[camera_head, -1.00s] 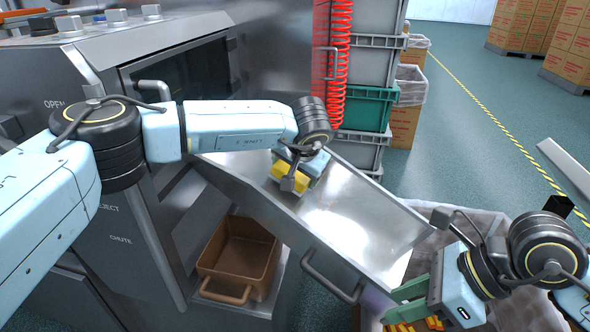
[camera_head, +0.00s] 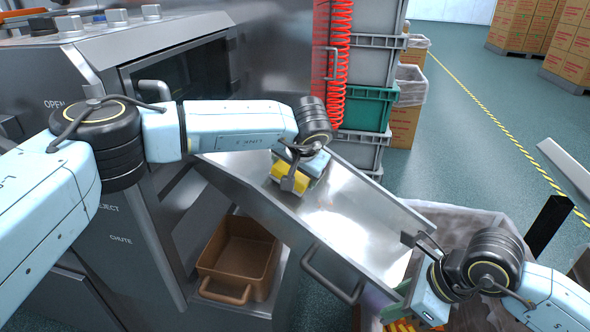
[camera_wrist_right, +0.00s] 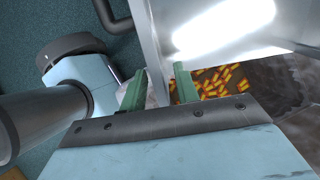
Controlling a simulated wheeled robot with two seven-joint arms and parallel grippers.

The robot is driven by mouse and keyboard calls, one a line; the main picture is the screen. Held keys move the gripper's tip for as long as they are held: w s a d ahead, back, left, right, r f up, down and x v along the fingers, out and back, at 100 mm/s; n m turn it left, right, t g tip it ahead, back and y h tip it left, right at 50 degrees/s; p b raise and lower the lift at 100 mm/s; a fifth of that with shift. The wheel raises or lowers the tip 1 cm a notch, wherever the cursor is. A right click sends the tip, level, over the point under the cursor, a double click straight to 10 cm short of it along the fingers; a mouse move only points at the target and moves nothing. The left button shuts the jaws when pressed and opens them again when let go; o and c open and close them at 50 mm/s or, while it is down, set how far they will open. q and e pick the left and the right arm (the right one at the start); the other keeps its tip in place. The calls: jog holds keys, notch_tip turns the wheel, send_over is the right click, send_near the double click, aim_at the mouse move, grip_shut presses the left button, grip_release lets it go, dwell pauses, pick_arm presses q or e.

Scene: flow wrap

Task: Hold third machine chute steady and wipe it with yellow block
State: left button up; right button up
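The metal chute (camera_head: 355,215) slopes from the machine down to the right, with a handle (camera_head: 330,275) on its near side. My left gripper (camera_head: 290,180) is over the upper part of the chute and shut on the yellow block (camera_head: 289,178). The block is low at the chute surface; I cannot tell whether it touches. My right gripper (camera_head: 402,299) is at the chute's lower near corner, partly hidden. In the right wrist view its green fingers (camera_wrist_right: 160,90) are apart, with the chute's side wall (camera_wrist_right: 152,45) close ahead of the gap between them.
A brown bin (camera_head: 240,262) sits under the chute. A lined container (camera_head: 470,225) with small red-and-yellow packs (camera_wrist_right: 215,82) is below the chute's end. Stacked grey and green crates (camera_head: 362,108) and a red coiled hose (camera_head: 341,60) stand behind it.

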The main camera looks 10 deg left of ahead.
jog(key=shift+x, duration=0.8)
grip_shut()
